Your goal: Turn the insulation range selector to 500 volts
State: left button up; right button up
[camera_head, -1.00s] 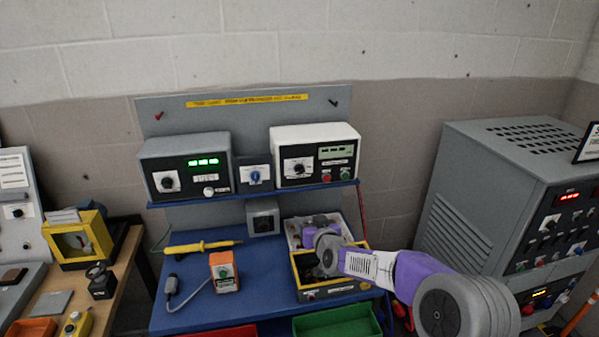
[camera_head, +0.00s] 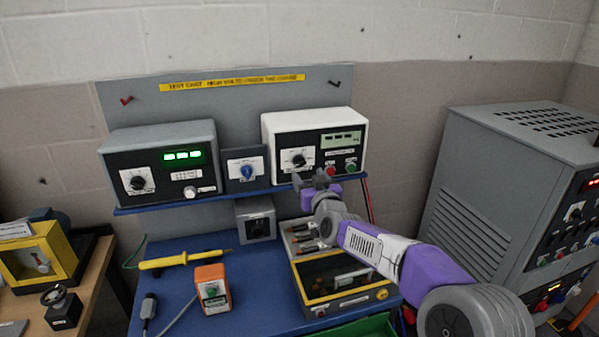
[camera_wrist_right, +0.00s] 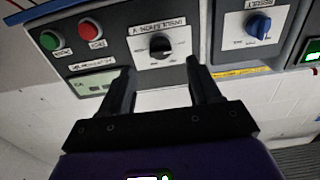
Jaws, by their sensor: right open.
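The insulation tester (camera_head: 318,146) is a white box with a black front panel on the blue shelf. Its range selector (camera_head: 298,161) is a black knob on a white dial plate. In the right wrist view the selector (camera_wrist_right: 161,46) sits under the label "INSULATION V", and the picture is turned over. My right gripper (camera_head: 312,178) is just below and in front of the panel. In the right wrist view its two dark fingers (camera_wrist_right: 158,80) are apart and empty, with the knob beyond and between their tips. The dial's voltage marks are too small to read. My left gripper is out of view.
A red and a green button (camera_head: 350,167) sit right of the selector, under a small display. A blue knob on a result box (camera_head: 246,171) is to the left, beside a grey meter (camera_head: 160,160). A yellow probe (camera_head: 185,260) and orange device (camera_head: 212,288) lie below.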

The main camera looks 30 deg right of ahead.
aim_at(301, 165)
jog(key=shift+p+x, duration=0.3)
jog(key=shift+x, duration=3.25)
jog(key=c, duration=1)
